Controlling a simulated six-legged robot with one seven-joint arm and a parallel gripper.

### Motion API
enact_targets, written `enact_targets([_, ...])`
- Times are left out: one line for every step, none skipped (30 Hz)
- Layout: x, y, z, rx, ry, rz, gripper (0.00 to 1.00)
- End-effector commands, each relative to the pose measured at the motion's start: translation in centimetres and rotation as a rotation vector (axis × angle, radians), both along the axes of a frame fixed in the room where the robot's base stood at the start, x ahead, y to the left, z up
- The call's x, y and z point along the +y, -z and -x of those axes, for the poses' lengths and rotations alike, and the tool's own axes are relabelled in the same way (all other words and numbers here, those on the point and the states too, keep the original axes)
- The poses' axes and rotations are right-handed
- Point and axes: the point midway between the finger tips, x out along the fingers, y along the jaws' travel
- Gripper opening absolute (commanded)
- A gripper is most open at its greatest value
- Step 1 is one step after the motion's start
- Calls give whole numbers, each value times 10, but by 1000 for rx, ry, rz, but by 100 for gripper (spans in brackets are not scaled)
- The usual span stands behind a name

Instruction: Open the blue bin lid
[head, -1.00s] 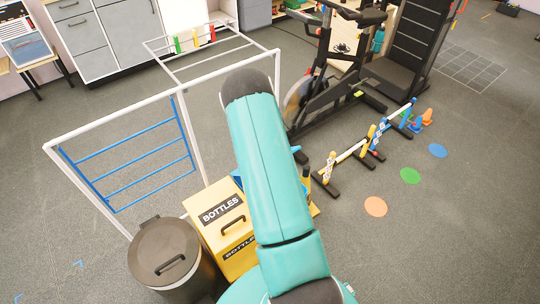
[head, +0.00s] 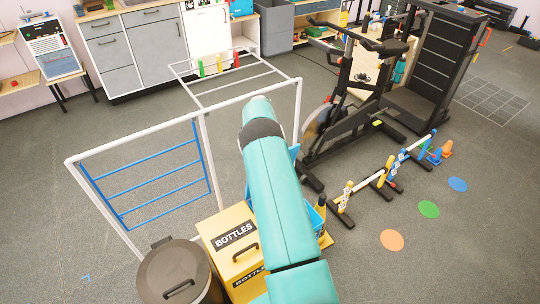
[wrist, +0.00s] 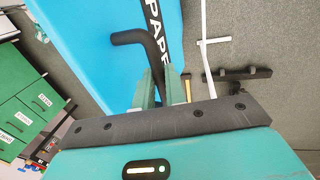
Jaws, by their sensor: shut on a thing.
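The blue bin lid (wrist: 95,45) fills the upper left of the wrist view, with a black label reading "PAPE" and a black bent handle (wrist: 130,38). My gripper (wrist: 159,86) has its two green fingers closed on either side of the handle's lower part. In the head view, my arm covers most of the blue bin (head: 318,215); blue parts show on both sides of the arm, reaching up to a blue edge (head: 295,152). The gripper is hidden there. How far the lid is raised cannot be told.
A yellow bottles bin (head: 222,226) and a dark round bin (head: 172,262) stand to the left. A white frame with blue bars (head: 150,180) stands behind them. Low hurdles (head: 385,180) and an exercise bike (head: 355,95) are to the right. Floor at the far right is open.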

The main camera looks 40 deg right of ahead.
Motion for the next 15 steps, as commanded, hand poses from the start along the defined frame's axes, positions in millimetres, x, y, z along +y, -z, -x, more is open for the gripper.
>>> enact_targets([7,4,-5,1,-4,-13,0])
enact_targets([7,3,-6,0,-5,-12,0])
enact_targets([7,3,-7,0,-4,-13,0])
enact_targets([7,3,-8,0,-4,-13,0])
enact_targets([7,3,-8,1,-4,-13,0])
enact_targets([7,2,-9,0,-4,-14,0])
enact_targets([8,2,-9,0,-4,-14,0])
enact_targets([8,2,-10,0,-4,-14,0])
enact_targets([8,2,-10,0,-4,-14,0])
enact_targets([8,2,-10,-1,-4,-14,0])
enact_targets([8,2,-10,-1,-4,-14,0])
enact_targets([8,2,-10,-1,-4,-14,0])
enact_targets([8,2,-10,-1,-4,-15,0])
enact_targets([8,2,-10,-1,-4,-15,0])
enact_targets([8,1,-10,-1,-4,-15,0])
